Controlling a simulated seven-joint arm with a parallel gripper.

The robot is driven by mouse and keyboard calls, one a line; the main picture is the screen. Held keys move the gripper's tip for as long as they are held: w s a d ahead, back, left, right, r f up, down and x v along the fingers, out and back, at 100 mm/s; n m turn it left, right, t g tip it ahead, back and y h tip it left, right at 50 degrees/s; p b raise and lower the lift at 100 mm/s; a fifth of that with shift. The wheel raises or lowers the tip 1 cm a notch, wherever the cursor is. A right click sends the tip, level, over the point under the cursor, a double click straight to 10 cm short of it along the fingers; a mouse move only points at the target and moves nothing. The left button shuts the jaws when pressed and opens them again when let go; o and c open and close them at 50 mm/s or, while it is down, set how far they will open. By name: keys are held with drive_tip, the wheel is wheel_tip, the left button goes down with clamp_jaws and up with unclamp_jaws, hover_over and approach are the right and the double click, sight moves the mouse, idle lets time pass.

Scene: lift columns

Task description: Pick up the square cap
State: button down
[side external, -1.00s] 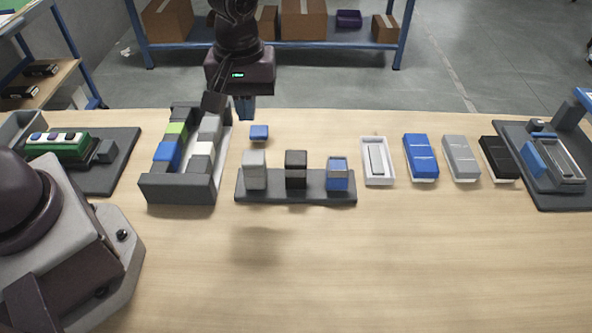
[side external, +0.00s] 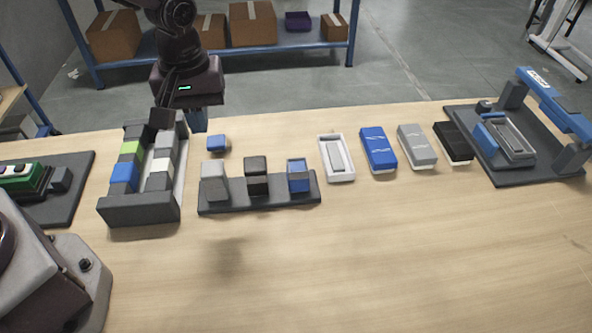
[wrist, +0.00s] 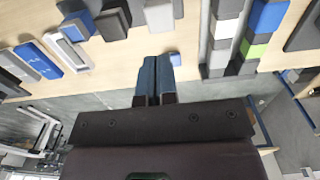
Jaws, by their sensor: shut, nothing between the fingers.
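The likely square cap is a small blue block (side external: 216,143) lying alone on the table, behind the column base; the wrist view also shows it (wrist: 175,59). My gripper (side external: 197,124) is behind and slightly left of it in the side view, apart from it. In the wrist view the blue fingers (wrist: 157,62) are pressed together and empty, with the cap just right of their tips. A dark base (side external: 260,196) carries a grey column (side external: 214,181), a black column (side external: 256,172) and a blue column (side external: 298,176).
A dark rack (side external: 138,207) of coloured blocks stands close left of the cap. To the right are a white tray (side external: 325,158), a blue case (side external: 377,148), a grey case (side external: 416,146) and a black case (side external: 453,141). The front table is clear.

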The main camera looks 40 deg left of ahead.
idle(0.3)
drive_tip(key=shift+c, duration=2.4)
unclamp_jaws()
drive_tip(key=n, duration=1.8)
hover_over(211, 141)
wheel_tip(211, 141, down, 5)
wheel_tip(211, 141, down, 8)
drive_tip(key=shift+s+d+r, duration=0.1)
drive_tip(key=shift+s+r, duration=0.05)
drive_tip(key=shift+r, duration=0.05)
drive_tip(key=shift+f, duration=2.65)
